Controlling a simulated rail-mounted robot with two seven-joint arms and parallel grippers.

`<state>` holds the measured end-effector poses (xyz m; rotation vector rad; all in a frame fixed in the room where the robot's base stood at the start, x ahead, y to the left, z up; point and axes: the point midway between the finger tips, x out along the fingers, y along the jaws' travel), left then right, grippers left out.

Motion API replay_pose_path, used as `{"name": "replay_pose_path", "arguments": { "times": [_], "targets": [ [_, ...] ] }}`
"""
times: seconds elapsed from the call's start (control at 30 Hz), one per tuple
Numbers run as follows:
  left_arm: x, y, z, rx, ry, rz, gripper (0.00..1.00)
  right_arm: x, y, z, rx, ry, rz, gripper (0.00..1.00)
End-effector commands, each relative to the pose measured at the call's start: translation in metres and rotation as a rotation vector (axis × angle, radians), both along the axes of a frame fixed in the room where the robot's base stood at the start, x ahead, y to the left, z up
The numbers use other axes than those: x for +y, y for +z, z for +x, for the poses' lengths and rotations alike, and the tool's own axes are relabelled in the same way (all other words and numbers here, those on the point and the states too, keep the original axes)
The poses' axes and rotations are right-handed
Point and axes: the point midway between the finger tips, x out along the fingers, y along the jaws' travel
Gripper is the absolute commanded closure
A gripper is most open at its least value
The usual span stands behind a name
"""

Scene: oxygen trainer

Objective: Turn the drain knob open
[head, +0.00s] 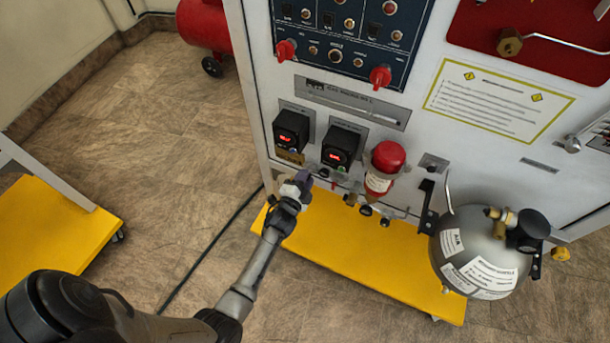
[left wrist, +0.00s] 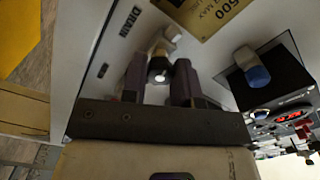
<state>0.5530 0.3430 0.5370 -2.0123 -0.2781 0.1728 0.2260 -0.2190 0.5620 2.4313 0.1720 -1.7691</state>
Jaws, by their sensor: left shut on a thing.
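The grey trainer panel carries a "DRAIN" label (left wrist: 130,21), readable in the left wrist view. Beside it the drain knob (left wrist: 158,64), a small brassy fitting with a pale end, sits between the two dark purple fingers of my left gripper (left wrist: 160,82). The fingers are closed on the knob from both sides. In the head view my left gripper (head: 301,178) is at the lower left of the panel, below the left black display box; there the knob is hidden by the gripper. My right gripper is in neither view.
Two black boxes with red displays (head: 291,131) (head: 341,146) stick out just above my left gripper. A red-capped cylinder (head: 385,168) and small valves stand to the right. A yellow base (head: 345,245) and a silver air tank (head: 482,255) lie below.

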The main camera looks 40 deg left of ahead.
Motion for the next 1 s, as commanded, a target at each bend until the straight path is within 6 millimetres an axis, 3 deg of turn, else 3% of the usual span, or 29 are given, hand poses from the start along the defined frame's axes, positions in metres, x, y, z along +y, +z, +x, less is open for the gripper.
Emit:
{"name": "replay_pose_path", "arguments": {
  "times": [0.5,1.0],
  "targets": [
    [-0.001,0.004,0.0,-0.133,-0.001,-0.471,0.96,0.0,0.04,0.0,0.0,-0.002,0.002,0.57],
    [-0.001,0.003,0.001,-0.261,-0.002,-0.924,0.96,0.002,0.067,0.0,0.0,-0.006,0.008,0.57]
  ]
}}
